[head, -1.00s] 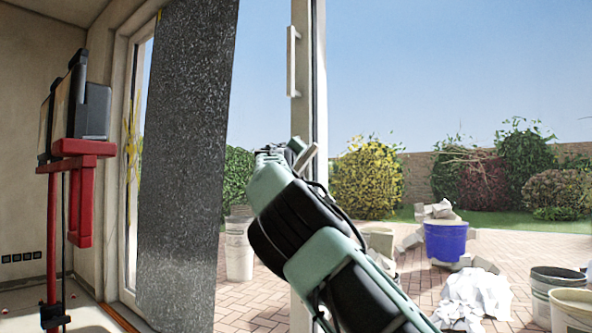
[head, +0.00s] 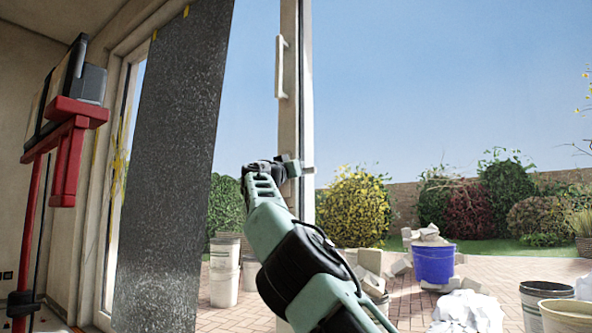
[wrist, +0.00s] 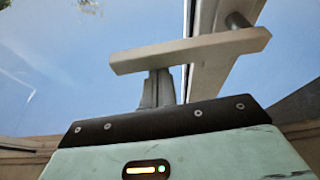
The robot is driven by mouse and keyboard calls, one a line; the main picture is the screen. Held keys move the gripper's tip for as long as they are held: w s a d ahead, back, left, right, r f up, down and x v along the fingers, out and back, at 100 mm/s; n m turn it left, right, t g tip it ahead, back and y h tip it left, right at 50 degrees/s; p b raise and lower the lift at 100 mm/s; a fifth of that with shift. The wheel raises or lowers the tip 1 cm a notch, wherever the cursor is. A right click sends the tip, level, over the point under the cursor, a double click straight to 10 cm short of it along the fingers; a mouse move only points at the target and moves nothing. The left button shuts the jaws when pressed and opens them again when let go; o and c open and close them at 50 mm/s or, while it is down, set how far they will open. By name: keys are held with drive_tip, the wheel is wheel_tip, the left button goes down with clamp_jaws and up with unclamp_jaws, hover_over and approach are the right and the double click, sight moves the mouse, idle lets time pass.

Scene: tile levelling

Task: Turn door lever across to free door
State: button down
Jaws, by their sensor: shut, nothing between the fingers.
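The door lever (wrist: 190,50) is a pale beige bar, seen large in the wrist view. It lies nearly level across that picture, tilted slightly, with its round pivot (wrist: 236,20) on the door profile at the right end. In the head view only a short pale piece of the lever (head: 308,170) shows beside the door post. My gripper (wrist: 158,88) is shut and empty, its fingertips close under the lever's free left part; I cannot tell whether they touch. In the head view my gripper (head: 291,166) is in front of the post and hides much of the lever.
The pale door post (head: 290,110) carries a vertical grab handle (head: 281,67) above. A dark speckled slab (head: 175,170) leans at left, beside a red stand (head: 68,150). Buckets, a blue tub (head: 434,263) and rubble stand on the paved terrace outside.

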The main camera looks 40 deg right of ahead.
drive_tip(key=shift+f, duration=0.5)
wheel_tip(320, 180, up, 4)
drive_tip(key=p, duration=0.2)
drive_tip(key=b+v, duration=0.3)
drive_tip(key=v, duration=0.7)
drive_tip(key=shift+r, duration=0.25)
drive_tip(key=shift+w+a, duration=0.1)
